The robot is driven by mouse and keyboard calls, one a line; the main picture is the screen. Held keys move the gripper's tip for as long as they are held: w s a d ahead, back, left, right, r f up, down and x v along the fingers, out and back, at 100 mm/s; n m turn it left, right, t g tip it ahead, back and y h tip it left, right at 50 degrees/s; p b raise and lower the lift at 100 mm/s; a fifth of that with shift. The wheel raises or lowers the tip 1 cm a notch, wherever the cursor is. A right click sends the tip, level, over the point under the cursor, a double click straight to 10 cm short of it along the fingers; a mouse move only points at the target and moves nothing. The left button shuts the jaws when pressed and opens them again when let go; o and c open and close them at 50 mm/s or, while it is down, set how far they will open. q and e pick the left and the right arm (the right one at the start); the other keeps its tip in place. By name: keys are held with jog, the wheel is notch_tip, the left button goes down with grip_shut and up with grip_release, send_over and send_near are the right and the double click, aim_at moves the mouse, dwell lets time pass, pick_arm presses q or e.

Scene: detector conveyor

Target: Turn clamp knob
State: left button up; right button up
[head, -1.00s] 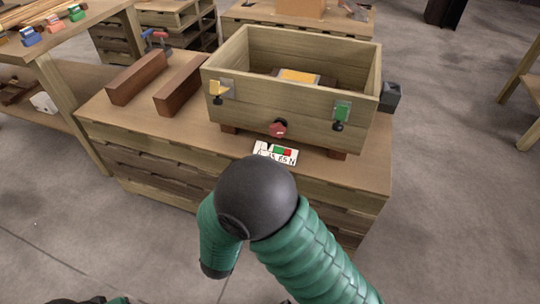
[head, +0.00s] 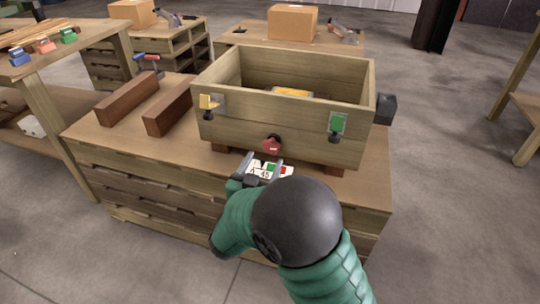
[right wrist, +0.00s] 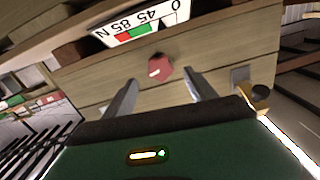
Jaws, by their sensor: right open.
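The red clamp knob (head: 272,144) sits low on the front wall of the wooden box (head: 275,112). In the right wrist view the knob (right wrist: 160,67) shows its faceted face with a pale mark, between and beyond my fingertips. My right gripper (head: 262,164) is open and empty, just in front of and below the knob, apart from it as far as I can see. A gauge card (head: 270,170) with numbers and green and red patches lies under the knob, partly covered by the gripper in the head view. It also shows in the wrist view (right wrist: 143,21). My left gripper is not in view.
The box has a yellow latch (head: 208,103) and a green latch (head: 337,124) on its front. A dark block (head: 386,108) is at its right side. Two brown bars (head: 128,95) lie on the bench (head: 120,140) to the left. A side table (head: 95,32) holds coloured clips.

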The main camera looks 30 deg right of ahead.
aim_at(270, 149)
jog(key=b+x, duration=0.1)
jog(key=x, duration=0.1)
jog(key=b+x, duration=0.1)
jog(key=x, duration=0.2)
jog(key=shift+w+d+f, duration=0.2)
jog(key=shift+d, duration=0.05)
jog(key=shift+w+d+r, duration=0.25)
jog(key=shift+w+d, duration=0.15)
jog(key=shift+c, duration=0.5)
jog(key=c, duration=1.3)
jog(key=shift+m, duration=0.3)
jog(key=shift+f+m, duration=0.1)
jog(key=shift+m, duration=1.1)
jog(key=shift+s+m+b, duration=0.1)
jog(key=shift+m+b, duration=0.25)
jog(key=shift+m, duration=1.05)
